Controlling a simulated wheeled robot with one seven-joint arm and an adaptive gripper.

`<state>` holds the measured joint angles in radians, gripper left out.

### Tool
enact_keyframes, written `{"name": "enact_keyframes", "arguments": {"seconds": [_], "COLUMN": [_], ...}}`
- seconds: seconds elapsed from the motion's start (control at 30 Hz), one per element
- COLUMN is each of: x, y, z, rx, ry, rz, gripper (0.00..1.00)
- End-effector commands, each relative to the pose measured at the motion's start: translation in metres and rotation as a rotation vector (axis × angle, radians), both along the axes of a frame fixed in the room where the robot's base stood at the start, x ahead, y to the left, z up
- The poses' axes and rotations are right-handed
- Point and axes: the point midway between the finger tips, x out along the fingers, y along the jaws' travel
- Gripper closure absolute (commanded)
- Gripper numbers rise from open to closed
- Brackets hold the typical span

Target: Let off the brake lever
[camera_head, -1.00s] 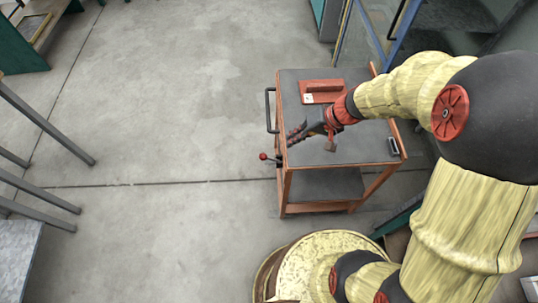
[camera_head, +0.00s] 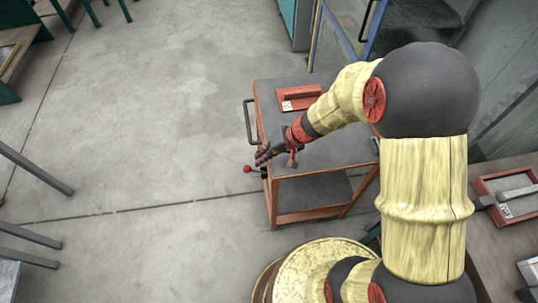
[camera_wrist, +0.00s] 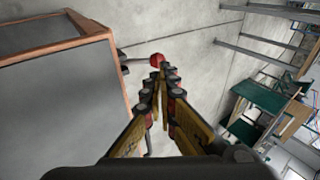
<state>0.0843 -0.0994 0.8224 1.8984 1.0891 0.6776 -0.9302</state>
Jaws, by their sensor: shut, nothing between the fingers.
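The brake lever with its red ball knob (camera_head: 247,169) sticks out from the left side of the cart (camera_head: 318,187), low beside the handle. In the wrist view the red knob (camera_wrist: 156,59) shows just beyond my fingertips, with its rod running left to the cart's edge. My gripper (camera_head: 262,158) is shut and empty, close to the lever above the cart's near left corner. In the wrist view my gripper (camera_wrist: 160,72) has its fingertips together, overlapping the near edge of the knob. I cannot tell whether they touch it.
A red block-like item (camera_head: 298,97) lies on the cart's top. A dark push handle (camera_head: 248,122) stands out from the cart's left side. The floor (camera_head: 130,140) left of the cart is clear. A bench with a red tray (camera_head: 490,187) stands at the right.

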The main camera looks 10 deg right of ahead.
Motion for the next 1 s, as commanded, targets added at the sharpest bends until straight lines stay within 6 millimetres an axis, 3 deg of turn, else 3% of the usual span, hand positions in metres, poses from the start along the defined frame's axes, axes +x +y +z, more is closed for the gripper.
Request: {"name": "enact_keyframes", "arguments": {"seconds": [0.1,0.33,1.0], "x": [0.003,0.009,0.014], "y": [0.013,0.028,0.033], "z": [-0.021,-0.043,-0.047], "rx": [0.0,0.0,-0.017], "ry": [0.001,0.0,0.002], "rz": [0.003,0.001,0.002], "gripper": [1.0,1.0,1.0]}}
